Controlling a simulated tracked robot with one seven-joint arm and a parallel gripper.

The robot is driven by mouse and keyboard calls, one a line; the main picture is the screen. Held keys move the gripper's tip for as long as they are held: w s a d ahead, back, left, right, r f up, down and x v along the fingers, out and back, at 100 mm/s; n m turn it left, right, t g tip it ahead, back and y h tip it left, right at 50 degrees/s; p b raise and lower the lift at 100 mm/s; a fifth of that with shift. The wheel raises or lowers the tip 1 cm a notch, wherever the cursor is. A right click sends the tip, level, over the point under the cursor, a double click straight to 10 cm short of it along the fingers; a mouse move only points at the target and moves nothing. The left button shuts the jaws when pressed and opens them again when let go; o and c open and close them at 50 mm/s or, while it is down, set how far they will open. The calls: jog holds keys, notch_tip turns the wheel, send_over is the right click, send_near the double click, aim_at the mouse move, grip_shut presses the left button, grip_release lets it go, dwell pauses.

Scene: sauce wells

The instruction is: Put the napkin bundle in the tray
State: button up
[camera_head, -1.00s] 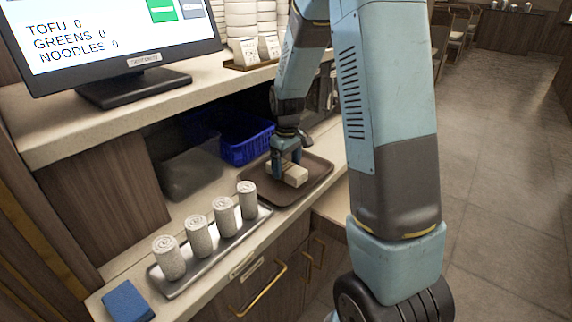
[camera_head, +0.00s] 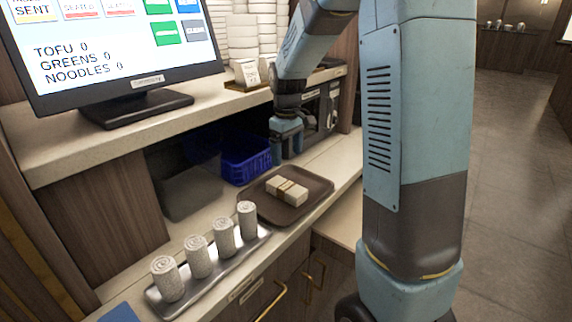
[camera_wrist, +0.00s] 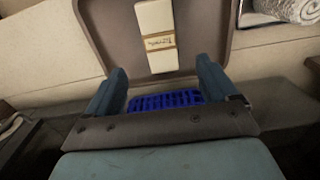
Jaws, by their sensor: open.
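The napkin bundle (camera_head: 287,190) is a pale folded block with a tan paper band. It lies in the brown tray (camera_head: 318,194), inside the rim. In the wrist view the bundle (camera_wrist: 155,30) shows beyond the fingertips, resting on the tray floor (camera_wrist: 107,40). My gripper (camera_head: 287,158) is above and behind the tray, apart from the bundle. In the wrist view its two fingers (camera_wrist: 167,85) are spread with nothing held between them.
A blue basket (camera_head: 246,158) stands behind the tray. A metal tray (camera_head: 213,272) with several rolled towels (camera_head: 198,256) is at front left. A screen (camera_head: 120,50) stands on the upper shelf. A blue cloth (camera_head: 119,312) lies at the front corner.

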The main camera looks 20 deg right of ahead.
jog(key=s+r+m+t, duration=0.3)
jog(key=s+r, duration=0.7)
jog(key=s, duration=0.2)
jog(key=s+r+m+t, duration=0.2)
jog(key=s+r+m, duration=0.1)
jog(key=s, duration=1.1)
jog(key=shift+s+d+t, duration=0.2)
jog(key=shift+s+t, duration=0.1)
jog(key=shift+s, duration=0.05)
jog(key=shift+c, duration=0.3)
